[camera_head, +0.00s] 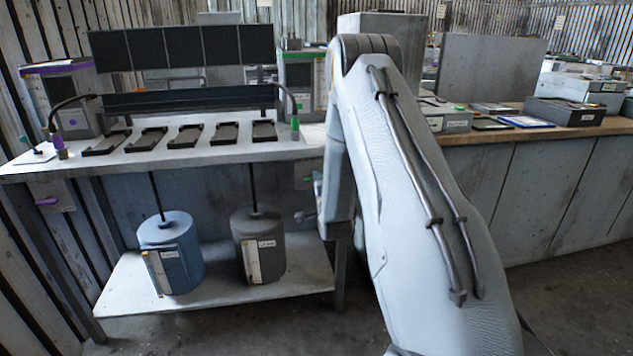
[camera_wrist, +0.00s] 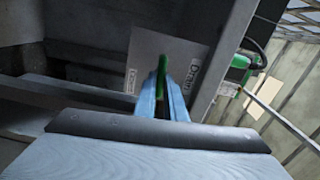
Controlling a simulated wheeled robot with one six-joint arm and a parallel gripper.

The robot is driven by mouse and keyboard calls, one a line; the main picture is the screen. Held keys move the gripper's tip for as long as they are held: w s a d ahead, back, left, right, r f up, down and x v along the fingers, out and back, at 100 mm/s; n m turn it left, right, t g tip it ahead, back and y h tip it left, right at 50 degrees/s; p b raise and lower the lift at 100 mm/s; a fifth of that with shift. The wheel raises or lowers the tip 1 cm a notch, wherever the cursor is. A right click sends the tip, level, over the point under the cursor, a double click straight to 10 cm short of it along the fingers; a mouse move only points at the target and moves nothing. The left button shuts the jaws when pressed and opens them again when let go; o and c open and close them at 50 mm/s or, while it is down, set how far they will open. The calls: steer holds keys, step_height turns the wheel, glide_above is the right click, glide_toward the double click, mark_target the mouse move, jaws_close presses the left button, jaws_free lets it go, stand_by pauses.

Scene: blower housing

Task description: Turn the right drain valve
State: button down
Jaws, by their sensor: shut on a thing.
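The right drain valve shows as a green handle (camera_wrist: 161,74) in the wrist view, in front of a pale plate (camera_wrist: 190,48) whose lettering reads like "Drain". My gripper (camera_wrist: 163,92) is shut on this green handle, its two bluish fingers on either side of it. The handle looks roughly upright in the wrist picture. In the head view the valve's plate (camera_head: 303,170) is at the right end of the bench front, beside my arm. My arm hides much of that area, and the grip itself is not clear there.
A purple valve handle (camera_head: 47,201) is on the bench's left end. The bench top (camera_head: 210,156) holds several black trays. Blue (camera_head: 172,252) and dark grey (camera_head: 258,245) drums stand on the lower shelf (camera_head: 120,287). A wooden-topped counter (camera_head: 560,134) stands at right.

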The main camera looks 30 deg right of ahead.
steer(key=shift+f+m, duration=0.1)
steer(key=shift+m, duration=0.5)
steer(key=c, duration=1.8)
jaws_free()
steer(key=shift+v, duration=3.95)
